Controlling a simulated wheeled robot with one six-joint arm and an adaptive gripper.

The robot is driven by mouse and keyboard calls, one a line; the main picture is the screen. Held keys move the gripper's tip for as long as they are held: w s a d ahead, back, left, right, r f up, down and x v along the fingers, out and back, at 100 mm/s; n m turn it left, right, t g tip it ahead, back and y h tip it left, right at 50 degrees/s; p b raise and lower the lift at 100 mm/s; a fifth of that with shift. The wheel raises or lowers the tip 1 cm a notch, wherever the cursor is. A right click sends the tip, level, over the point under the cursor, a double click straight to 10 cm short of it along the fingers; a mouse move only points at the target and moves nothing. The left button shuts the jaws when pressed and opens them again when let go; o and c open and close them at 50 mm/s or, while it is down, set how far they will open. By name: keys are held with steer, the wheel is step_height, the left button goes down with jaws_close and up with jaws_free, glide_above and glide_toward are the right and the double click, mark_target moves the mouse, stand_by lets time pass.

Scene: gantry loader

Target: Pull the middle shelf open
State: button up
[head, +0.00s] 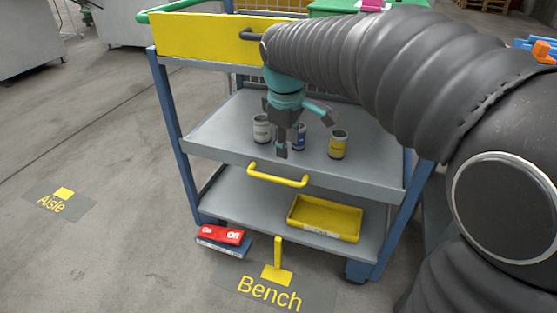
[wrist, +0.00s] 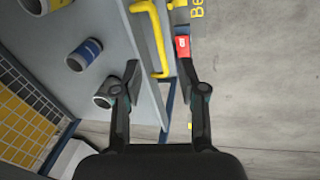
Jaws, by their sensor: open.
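The middle shelf (head: 215,131) is a grey tray in a blue-framed cart, its front edge about level with the front posts. A yellow bar handle (head: 277,176) is fixed to its front edge. My gripper (head: 302,132) is open and empty above the shelf's front part, with one finger just above and behind the handle. In the wrist view my gripper (wrist: 158,68) is spread, and the handle (wrist: 152,40) shows ahead between the fingertips. I see no contact with the handle, and the remaining gap is hard to judge.
A white can (head: 262,128), a blue can (head: 299,138) and a yellow can (head: 338,144) stand on the shelf near my gripper. A yellow tray (head: 325,217) lies on the lower shelf. A red box (head: 221,234) is by the cart's foot. Floor in front is mostly clear.

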mark_target(278, 179)
steer(key=shift+n, duration=0.9)
steer(key=a+x, duration=0.1)
steer(key=x, duration=0.4)
steer(key=w+b+x, duration=0.1)
steer(key=x, duration=0.4)
steer(key=w+a+x, duration=0.1)
steer(key=x, duration=0.4)
steer(key=shift+a, duration=0.35)
jaws_close()
steer(key=shift+d, duration=0.1)
